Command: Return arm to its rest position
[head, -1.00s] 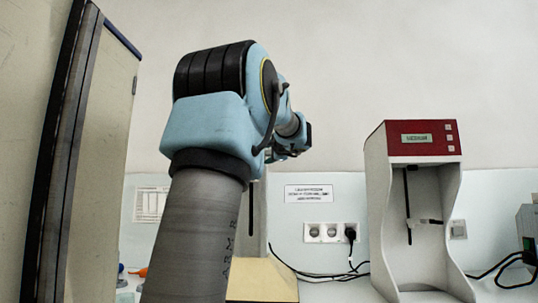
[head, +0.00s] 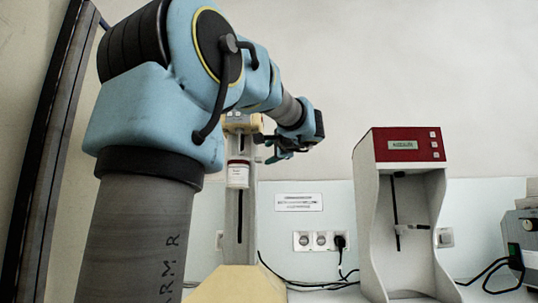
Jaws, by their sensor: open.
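My blue and grey arm fills the left half of the head view and reaches back to the right. My gripper (head: 273,148) is at its far end, small and dark, and is open. No object shows between its fingers. The cream mill (head: 240,284) stands behind the arm, with a cream base and a pale column with a dark slot. A white jar with a dark red band (head: 238,174) is at the upper part of the column, below and left of my gripper. My gripper looks apart from the jar, though the depth between them is hard to judge.
A white device with a red top (head: 402,146) stands on the right. A grey-green box (head: 522,235) is at the right edge. Black cables (head: 330,284) run along the counter from the wall sockets (head: 320,241). A dark upright frame (head: 50,150) borders the left.

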